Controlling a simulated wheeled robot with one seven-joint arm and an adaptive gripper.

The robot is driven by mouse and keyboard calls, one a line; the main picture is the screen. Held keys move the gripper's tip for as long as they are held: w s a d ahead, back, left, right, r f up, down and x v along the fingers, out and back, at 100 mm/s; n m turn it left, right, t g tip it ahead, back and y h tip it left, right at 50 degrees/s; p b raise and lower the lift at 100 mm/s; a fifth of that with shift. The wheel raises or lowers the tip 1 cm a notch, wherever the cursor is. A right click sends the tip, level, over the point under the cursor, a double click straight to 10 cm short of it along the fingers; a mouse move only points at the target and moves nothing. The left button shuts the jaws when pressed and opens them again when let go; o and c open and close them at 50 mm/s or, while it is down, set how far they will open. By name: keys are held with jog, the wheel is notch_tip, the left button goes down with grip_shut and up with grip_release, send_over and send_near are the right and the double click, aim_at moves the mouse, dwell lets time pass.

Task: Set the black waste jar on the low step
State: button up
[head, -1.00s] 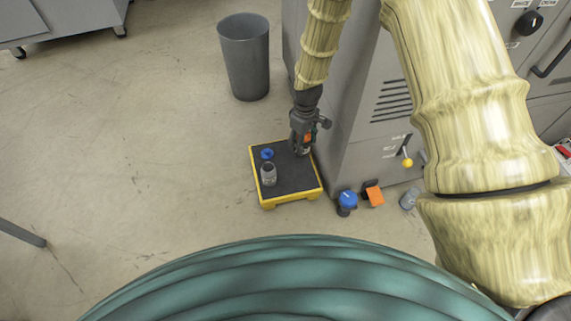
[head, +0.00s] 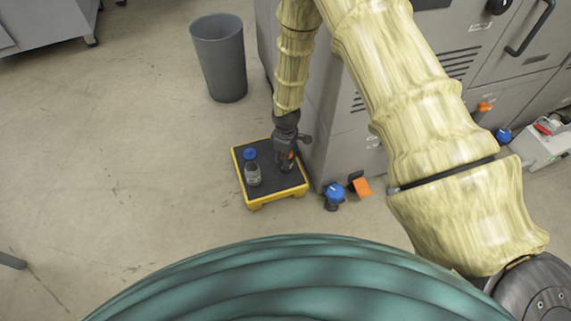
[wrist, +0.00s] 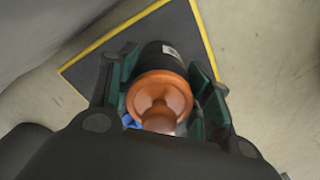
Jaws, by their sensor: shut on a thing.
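The low step (head: 300,189) has a dark top and a yellow rim and stands on the floor beside the grey machine. My gripper (head: 286,166) is low over its right part in the head view. In the wrist view my gripper (wrist: 162,95) is shut on the black waste jar (wrist: 160,56), a dark cylinder with a pale label and an orange knobbed top. The jar's base is hidden, so I cannot tell whether it touches the step. The step's dark top also shows behind it in the wrist view (wrist: 92,72).
A grey jar (head: 253,174) and a blue-topped item (head: 249,154) stand on the step's left part. A blue-topped container (head: 334,196) and an orange item (head: 361,187) are by the machine (head: 340,150). A grey bin (head: 220,60) stands behind. The floor at left is clear.

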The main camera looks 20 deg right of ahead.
jog(key=shift+f+b, duration=0.6)
jog(key=shift+f, duration=1)
jog(key=shift+f, duration=0.15)
jog(key=o, duration=1.2)
jog(key=shift+o, duration=0.2)
notch_tip(320, 180, up, 12)
jog(key=p, duration=0.5)
